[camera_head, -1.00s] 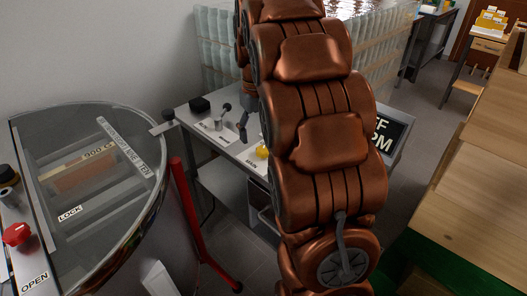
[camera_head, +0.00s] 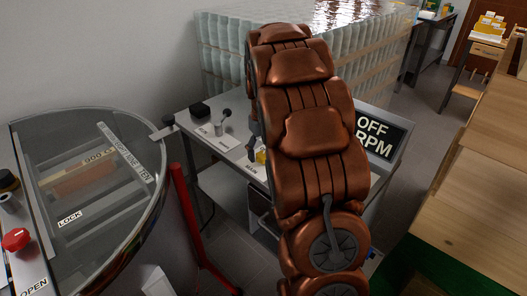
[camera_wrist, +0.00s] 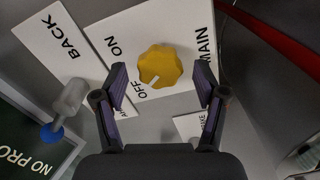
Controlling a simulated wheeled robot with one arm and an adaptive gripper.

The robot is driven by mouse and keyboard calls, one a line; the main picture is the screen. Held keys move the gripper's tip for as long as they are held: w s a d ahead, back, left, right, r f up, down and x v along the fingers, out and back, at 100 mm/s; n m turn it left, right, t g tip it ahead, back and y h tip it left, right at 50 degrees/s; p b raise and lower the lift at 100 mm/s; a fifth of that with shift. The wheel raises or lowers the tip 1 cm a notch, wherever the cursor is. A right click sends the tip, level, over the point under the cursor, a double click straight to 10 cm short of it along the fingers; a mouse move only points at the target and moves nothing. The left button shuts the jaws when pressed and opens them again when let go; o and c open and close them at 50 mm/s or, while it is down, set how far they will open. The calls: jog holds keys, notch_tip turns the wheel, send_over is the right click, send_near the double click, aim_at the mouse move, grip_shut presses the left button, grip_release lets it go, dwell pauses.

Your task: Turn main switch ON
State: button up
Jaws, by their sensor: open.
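The main switch is a yellow scalloped knob (camera_wrist: 160,66) on a white plate marked ON, OFF and MAIN, in the wrist view. Its pale pointer line lies toward the OFF label. My gripper (camera_wrist: 161,82) is open, with one finger on each side of the knob and gaps between fingers and knob. I cannot tell how far above the knob the fingertips are. In the head view the knob (camera_head: 261,157) shows only partly beside my copper arm, and one dark finger shows next to it.
A lever (camera_wrist: 62,112) with a blue tip stands left of the knob, near a BACK plate (camera_wrist: 62,45). A dark display (camera_head: 378,136) reads OFF and RPM. A red stand (camera_head: 187,215) and a round glass-lidded machine (camera_head: 90,180) are left of the panel table.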

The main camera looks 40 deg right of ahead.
jog(key=shift+f, duration=0.3)
jog(key=shift+c, duration=0.5)
jog(key=c, duration=1)
jog(key=shift+c, duration=0.2)
jog(key=shift+m, duration=0.5)
jog(key=m+b, duration=0.1)
jog(key=m, duration=0.1)
jog(key=shift+m, duration=0.4)
jog(key=m, duration=0.3)
jog(key=shift+m, duration=0.4)
jog(key=m, duration=0.6)
jog(key=shift+m, duration=0.3)
